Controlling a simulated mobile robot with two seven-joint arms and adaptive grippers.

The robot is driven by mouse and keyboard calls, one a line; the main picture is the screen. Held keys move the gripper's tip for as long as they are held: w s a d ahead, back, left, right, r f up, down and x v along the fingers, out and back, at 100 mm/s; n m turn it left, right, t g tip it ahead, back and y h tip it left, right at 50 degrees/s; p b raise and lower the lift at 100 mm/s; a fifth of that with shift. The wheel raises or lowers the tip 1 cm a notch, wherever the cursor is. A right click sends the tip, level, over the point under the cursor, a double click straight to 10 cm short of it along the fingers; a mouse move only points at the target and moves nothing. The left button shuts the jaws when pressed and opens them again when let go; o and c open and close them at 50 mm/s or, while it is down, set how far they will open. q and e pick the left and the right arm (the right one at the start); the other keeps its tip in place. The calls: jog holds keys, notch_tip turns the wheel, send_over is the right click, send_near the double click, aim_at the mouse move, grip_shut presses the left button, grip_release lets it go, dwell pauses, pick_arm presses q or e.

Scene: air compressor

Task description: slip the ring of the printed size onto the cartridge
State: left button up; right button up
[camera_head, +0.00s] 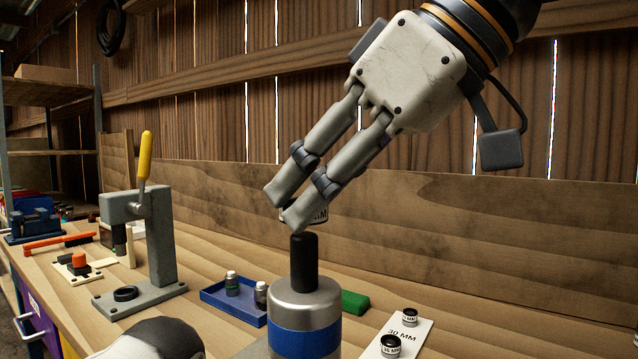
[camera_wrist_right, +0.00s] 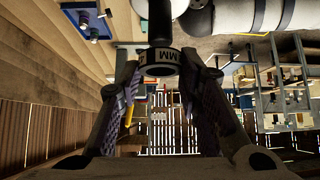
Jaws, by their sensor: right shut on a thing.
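The cartridge (camera_head: 304,330) stands upright at the front, a silver cylinder with a blue band and a black post (camera_head: 304,262) on top. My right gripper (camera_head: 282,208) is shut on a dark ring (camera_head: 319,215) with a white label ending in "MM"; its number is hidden. In the head view the ring is just above the post's top and slightly right. In the right wrist view the ring (camera_wrist_right: 160,61) sits between the fingertips, at the end of the black post (camera_wrist_right: 160,22); whether they touch is unclear. My left gripper is out of view.
A white card (camera_head: 405,333) reading about "30 MM" bears two labelled rings (camera_head: 390,346) (camera_head: 410,317). A blue tray (camera_head: 232,302) with small bottles, a green block (camera_head: 354,303) and a grey press (camera_head: 150,240) with a yellow handle are nearby. The bench's right rear is clear.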

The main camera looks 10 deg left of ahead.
aim_at(317, 258)
jog(key=shift+f, duration=3.05)
jog(key=o, duration=0.9)
jog(key=v, duration=1.2)
